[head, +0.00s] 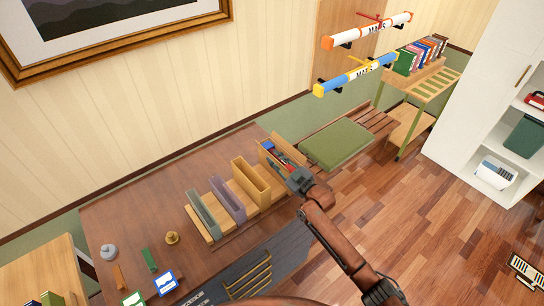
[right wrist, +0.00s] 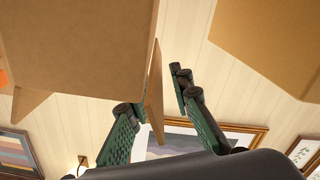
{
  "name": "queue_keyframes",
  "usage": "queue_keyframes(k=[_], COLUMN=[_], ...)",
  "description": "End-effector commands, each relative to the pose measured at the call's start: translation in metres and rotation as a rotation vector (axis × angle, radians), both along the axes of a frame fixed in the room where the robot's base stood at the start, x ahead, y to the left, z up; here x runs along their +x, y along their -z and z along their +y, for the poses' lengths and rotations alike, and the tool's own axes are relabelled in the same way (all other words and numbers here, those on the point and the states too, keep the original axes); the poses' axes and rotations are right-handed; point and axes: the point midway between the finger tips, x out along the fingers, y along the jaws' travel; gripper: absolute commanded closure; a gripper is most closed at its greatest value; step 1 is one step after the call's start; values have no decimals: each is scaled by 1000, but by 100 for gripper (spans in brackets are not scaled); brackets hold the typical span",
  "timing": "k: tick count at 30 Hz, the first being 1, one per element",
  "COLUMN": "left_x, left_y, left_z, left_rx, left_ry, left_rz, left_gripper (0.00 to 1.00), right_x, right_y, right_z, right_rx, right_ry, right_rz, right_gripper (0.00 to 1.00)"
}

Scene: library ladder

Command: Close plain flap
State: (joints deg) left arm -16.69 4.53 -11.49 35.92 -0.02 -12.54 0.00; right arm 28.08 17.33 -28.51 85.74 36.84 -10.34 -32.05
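A tan open-topped box (head: 262,158) with blue, red and dark items inside stands at the right end of the desk. My right gripper (head: 299,181) is at its near right side. In the right wrist view a large plain tan panel (right wrist: 75,45) fills the upper left. A thin tan flap (right wrist: 154,98), seen nearly edge-on, stands between the two spread fingers of my right gripper (right wrist: 158,95). The left finger is close to the flap; I cannot tell whether it touches. Another tan panel (right wrist: 270,40) is at the upper right. My left gripper is not in view.
A narrow tan holder (head: 251,182), a purple one (head: 228,202) and a grey-green one (head: 203,214) stand left of the box on the desk (head: 125,215). A bench with a green cushion (head: 335,144) is to the right. Banner rolls (head: 357,73) hang above. The floor at right is mostly clear.

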Motion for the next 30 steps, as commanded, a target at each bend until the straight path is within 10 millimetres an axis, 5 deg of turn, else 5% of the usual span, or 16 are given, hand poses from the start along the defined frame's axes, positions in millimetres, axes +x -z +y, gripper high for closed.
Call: queue_keyframes(k=[15,24,30], left_x=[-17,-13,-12], left_y=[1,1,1], left_z=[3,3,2], left_rx=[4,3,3], left_ry=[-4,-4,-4], left_rz=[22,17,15], left_gripper=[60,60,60], right_x=[18,18,18], right_y=[1,1,1], right_z=[14,14,14], right_rx=[0,0,-1], right_ry=[-1,-1,-1], right_rz=[0,0,1], right_gripper=[80,100,100])
